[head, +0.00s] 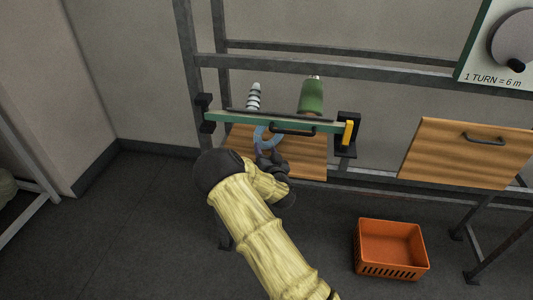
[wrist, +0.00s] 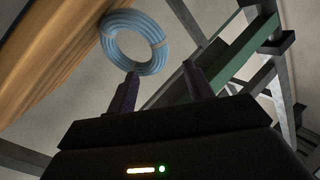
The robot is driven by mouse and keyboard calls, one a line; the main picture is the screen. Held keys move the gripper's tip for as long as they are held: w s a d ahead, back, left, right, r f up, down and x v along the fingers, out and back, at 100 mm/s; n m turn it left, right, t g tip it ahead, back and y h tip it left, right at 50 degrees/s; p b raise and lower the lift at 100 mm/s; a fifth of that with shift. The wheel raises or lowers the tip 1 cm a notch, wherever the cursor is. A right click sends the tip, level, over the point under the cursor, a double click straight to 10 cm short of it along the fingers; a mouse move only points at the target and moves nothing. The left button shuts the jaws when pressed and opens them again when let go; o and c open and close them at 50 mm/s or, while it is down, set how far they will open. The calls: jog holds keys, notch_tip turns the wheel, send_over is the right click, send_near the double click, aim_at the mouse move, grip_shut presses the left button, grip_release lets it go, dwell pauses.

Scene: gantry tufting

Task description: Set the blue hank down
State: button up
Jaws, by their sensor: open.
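The blue hank (head: 258,136) is a ring of pale blue cord. In the head view it shows at the wooden board (head: 310,162), beneath the green bar, partly hidden by my gripper (head: 268,157). In the wrist view the whole hank (wrist: 108,38) shows at upper left, overlapping the edge of the wooden board (wrist: 50,50). My gripper (wrist: 160,72) is open, its two fingers apart. The left fingertip is close to the hank's lower edge; I cannot tell if they touch.
The green bar (head: 230,119) crosses in front of a striped cone (head: 254,97) and a green cone (head: 312,97). A yellow piece (head: 348,133) is at its right end. A second wooden board (head: 440,155) is at right. An orange basket (head: 392,270) is on the floor.

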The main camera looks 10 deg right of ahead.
jog(key=shift+s, duration=0.2)
dwell(0.5)
jog(key=s+d+m+g+h, duration=0.3)
jog(key=s+d+g+h, duration=0.1)
jog(key=s+d+g, duration=0.3)
jog(key=s+a+r+n+g+y, duration=0.1)
jog(key=s+r+n+g, duration=0.2)
jog(key=s, duration=1.1)
jog(key=s+a+r+n+g+y, duration=0.1)
jog(key=s+r+n+g, duration=0.2)
jog(key=s, duration=1.2)
jog(key=shift+r+n+g, duration=0.15)
jog(key=shift+n+g, duration=0.55)
jog(key=shift+g, duration=0.5)
jog(key=shift+c, duration=0.2)
